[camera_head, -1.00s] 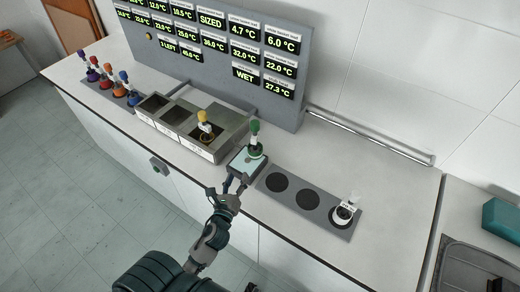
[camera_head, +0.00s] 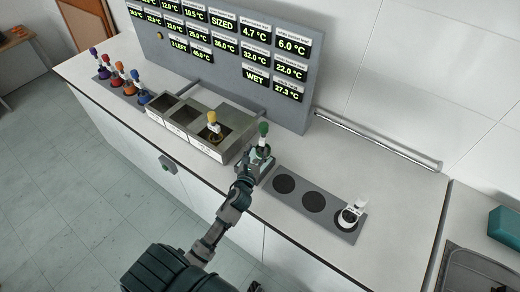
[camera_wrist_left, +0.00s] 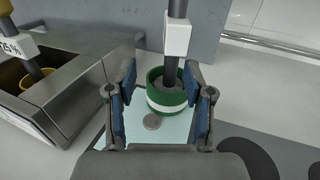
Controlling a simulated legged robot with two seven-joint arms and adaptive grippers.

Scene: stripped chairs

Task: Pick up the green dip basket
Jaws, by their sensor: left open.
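The green dip basket (camera_wrist_left: 165,101) stands upright, with a white band, a dark stem and a white tag. In the head view its green knob (camera_head: 263,129) shows above my gripper. My left gripper (camera_head: 257,160) is at the basket. In the left wrist view its open fingers (camera_wrist_left: 163,90) stand on either side of the basket, with the left finger a little apart from it. The right finger is close to the basket; I cannot tell if it touches. The basket stands at the far edge of a pale plate (camera_wrist_left: 178,127).
A steel tank (camera_head: 185,112) with a yellow-topped basket (camera_head: 213,125) stands left of the gripper. Several coloured baskets (camera_head: 118,76) stand farther left. A grey strip with dark round spots (camera_head: 300,197) holds a white-topped item (camera_head: 352,212) at right. A display panel (camera_head: 230,45) stands behind.

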